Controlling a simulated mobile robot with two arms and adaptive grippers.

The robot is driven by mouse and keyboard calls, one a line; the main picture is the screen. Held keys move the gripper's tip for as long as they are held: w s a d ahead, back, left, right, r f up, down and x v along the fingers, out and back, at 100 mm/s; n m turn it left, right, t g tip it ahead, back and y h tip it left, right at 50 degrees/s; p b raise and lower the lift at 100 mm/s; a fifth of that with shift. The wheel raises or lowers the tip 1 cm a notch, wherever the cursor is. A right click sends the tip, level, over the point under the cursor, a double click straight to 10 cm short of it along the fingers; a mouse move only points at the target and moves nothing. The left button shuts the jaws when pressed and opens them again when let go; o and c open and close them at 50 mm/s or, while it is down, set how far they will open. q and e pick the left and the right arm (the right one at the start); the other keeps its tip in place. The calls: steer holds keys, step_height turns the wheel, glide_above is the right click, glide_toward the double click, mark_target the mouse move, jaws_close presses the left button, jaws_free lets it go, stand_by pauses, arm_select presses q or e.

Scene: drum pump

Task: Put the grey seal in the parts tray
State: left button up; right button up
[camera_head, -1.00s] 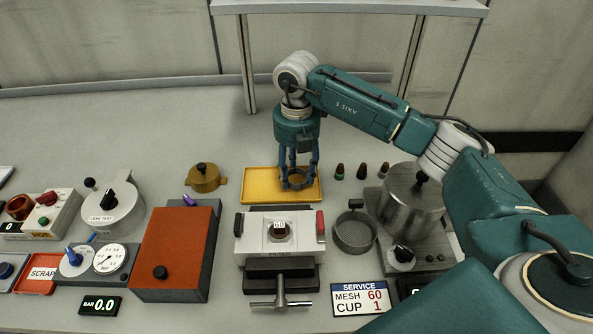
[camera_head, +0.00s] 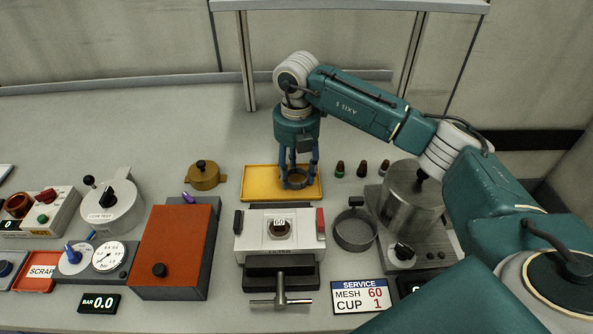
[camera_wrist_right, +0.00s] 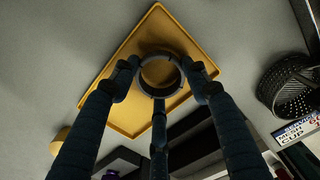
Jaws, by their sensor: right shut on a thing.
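The grey seal (camera_head: 295,179) is a dark grey ring at the fingertips of my right gripper (camera_head: 299,173). In the right wrist view the grey seal (camera_wrist_right: 160,58) sits between the fingers of my right gripper (camera_wrist_right: 160,80), which are shut on it. The yellow parts tray (camera_head: 260,190) lies flat on the bench under the gripper, and it fills the middle of the right wrist view (camera_wrist_right: 125,115). The seal is over the tray's right part; I cannot tell whether it touches the tray floor. My left gripper is not in view.
In front of the tray stands the white filter block (camera_head: 255,240) with a T-handle. A mesh basket (camera_head: 354,232) and a metal pot (camera_head: 412,205) stand to the right. A brass lidded part (camera_head: 203,178) is left of the tray. Several small bottles (camera_head: 340,169) stand close right.

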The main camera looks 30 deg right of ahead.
steer(key=shift+f, duration=0.15)
stand_by(0.4)
steer(key=o, duration=1.3)
step_height(320, 180, up, 8)
steer(key=p, duration=0.5)
stand_by(0.4)
stand_by(0.4)
